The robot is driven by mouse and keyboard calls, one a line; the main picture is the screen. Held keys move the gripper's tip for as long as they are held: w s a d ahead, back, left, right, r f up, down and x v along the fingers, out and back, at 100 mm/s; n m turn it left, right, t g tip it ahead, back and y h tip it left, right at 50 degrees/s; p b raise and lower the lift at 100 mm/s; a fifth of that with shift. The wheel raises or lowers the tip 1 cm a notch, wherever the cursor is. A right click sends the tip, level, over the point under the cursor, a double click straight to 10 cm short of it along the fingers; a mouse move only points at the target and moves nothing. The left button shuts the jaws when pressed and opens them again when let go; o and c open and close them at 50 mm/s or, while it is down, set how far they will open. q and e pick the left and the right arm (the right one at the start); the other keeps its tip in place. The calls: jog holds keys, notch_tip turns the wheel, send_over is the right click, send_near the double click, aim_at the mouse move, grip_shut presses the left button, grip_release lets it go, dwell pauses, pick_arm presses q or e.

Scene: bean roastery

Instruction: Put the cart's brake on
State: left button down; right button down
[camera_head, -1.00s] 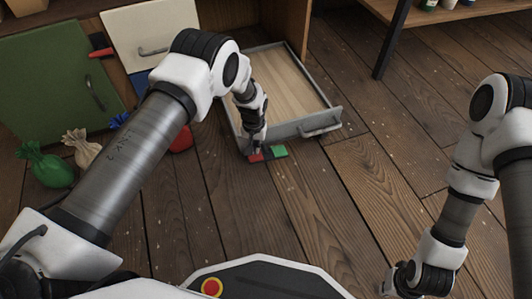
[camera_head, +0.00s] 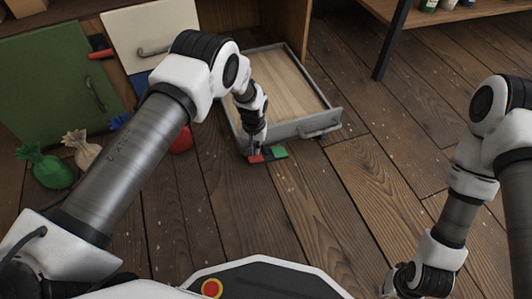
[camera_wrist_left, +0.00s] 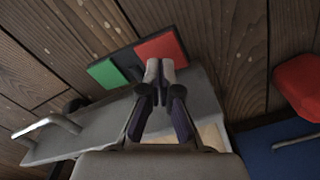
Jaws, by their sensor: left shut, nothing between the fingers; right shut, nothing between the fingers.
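The cart is a low grey-walled tray (camera_head: 296,128) with a pale wooden floor and a handle on its front wall. A pedal (camera_head: 278,152) sits low at its front left corner, with a red end, a dark middle and a green end. In the left wrist view the green end (camera_wrist_left: 108,73) is at left and the red end (camera_wrist_left: 160,48) at right. My left gripper (camera_head: 255,149) is shut and empty at the red end; its fingertips (camera_wrist_left: 160,68) overlap the red's lower edge, and contact is unclear. My right arm is at lower right, its gripper outside the view.
A green panel (camera_head: 50,80) with a handle and a white drawer front (camera_head: 150,35) stand at the left. Green (camera_head: 52,172), cream (camera_head: 83,150) and red (camera_head: 181,140) sacks lie near them. Wooden floor (camera_head: 340,200) right of the pedal is clear.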

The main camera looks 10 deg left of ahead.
pick_arm(q)
jog(key=shift+f+b, duration=1.1)
jog(key=shift+f, duration=0.45)
dwell(0.5)
notch_tip(320, 180, up, 7)
jog(key=p, duration=0.6)
jog(key=shift+r, duration=0.15)
dwell(0.4)
